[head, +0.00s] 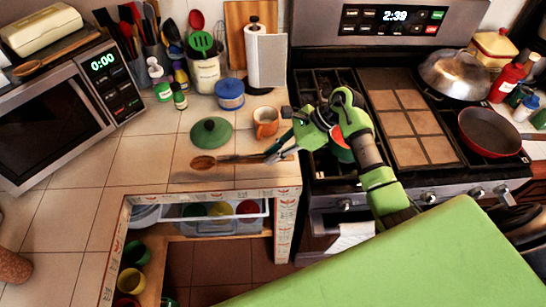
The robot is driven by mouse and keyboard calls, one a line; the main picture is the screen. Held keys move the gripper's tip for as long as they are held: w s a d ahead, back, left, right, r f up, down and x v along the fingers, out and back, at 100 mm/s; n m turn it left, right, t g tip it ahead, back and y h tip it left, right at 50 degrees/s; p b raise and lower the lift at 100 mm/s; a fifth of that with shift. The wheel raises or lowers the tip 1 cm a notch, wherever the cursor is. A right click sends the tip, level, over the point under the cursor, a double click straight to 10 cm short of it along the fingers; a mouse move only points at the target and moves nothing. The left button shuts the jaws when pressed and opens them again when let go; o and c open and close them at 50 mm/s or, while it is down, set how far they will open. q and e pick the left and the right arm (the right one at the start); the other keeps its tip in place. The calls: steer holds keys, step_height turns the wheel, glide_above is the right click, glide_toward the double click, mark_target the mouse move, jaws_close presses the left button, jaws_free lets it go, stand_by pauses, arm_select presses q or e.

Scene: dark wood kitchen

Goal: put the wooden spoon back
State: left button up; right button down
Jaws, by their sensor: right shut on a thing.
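A wooden spoon (204,163) is held roughly level above the tiled counter, its bowl pointing left. My right gripper (277,153) is shut on its handle near the right end, at the counter edge beside the stove. Another wooden spoon (30,68) lies on top of the microwave. A white utensil crock (206,76) stands at the back of the counter with a green slotted spoon and other utensils in it. Darker utensil holders (156,62) stand to its left. My left gripper is not in view.
A green lid (211,132), an orange mug (265,122) and a blue-lidded jar (230,93) stand near the held spoon. A paper towel roll (266,58) is behind. The stove (340,85) is right; an open cabinet (200,195) lies below. Counter tiles left of the lid are clear.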

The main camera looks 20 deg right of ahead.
mark_target(273, 168)
steer(key=shift+w+f, duration=0.2)
step_height(273, 168, down, 3)
steer(key=shift+r+p, duration=0.15)
steer(key=shift+p, duration=0.95)
steer(key=shift+f, duration=0.2)
steer(key=shift+d+f, duration=0.1)
steer(key=shift+f+b, duration=0.2)
steer(key=shift+b, duration=0.1)
steer(key=c, duration=2)
jaws_free()
steer(key=shift+r, duration=0.1)
